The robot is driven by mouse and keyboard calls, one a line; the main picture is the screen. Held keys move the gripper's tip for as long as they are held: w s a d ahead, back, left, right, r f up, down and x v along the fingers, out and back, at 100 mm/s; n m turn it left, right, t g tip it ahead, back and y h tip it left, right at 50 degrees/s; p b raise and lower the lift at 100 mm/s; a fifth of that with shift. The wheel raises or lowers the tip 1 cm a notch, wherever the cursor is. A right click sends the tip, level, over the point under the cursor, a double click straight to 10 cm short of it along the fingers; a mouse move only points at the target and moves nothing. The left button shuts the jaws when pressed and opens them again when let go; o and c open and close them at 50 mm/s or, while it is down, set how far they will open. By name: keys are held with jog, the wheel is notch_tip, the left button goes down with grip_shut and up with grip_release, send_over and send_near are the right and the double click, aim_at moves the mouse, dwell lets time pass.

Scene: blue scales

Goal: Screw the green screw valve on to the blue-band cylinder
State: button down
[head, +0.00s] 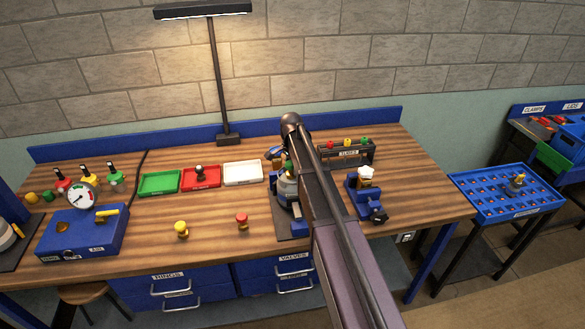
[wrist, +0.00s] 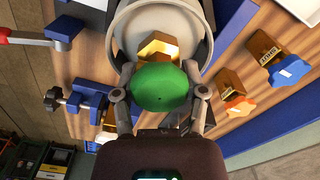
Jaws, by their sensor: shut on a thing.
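In the wrist view my gripper (wrist: 161,82) is shut on the round green knob of the screw valve (wrist: 163,88), one finger on each side. A brass part (wrist: 158,48) shows just beyond the knob, in front of the open-looking end of a pale grey cylinder (wrist: 122,30). I cannot tell whether the valve's thread touches or engages the cylinder. In the head view a grey cylinder (head: 287,188) stands in a holder on the bench, partly behind my arm. No blue band is visible on it. My gripper is hidden by the arm there.
Blue (wrist: 289,70) and orange (wrist: 240,107) knobbed valves lie close to the cylinder. A blue vise (head: 365,198) stands right of my arm. Green (head: 160,190), red (head: 215,183) and white (head: 243,180) trays lie left. Yellow and red knobbed valves stand in the open front area.

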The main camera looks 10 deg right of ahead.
jog(key=shift+w+a, duration=0.1)
jog(key=shift+a, duration=0.15)
jog(key=shift+c, duration=0.3)
grip_release()
jog(key=shift+a, duration=0.1)
jog(key=shift+d, duration=0.2)
jog(key=shift+n, duration=0.6)
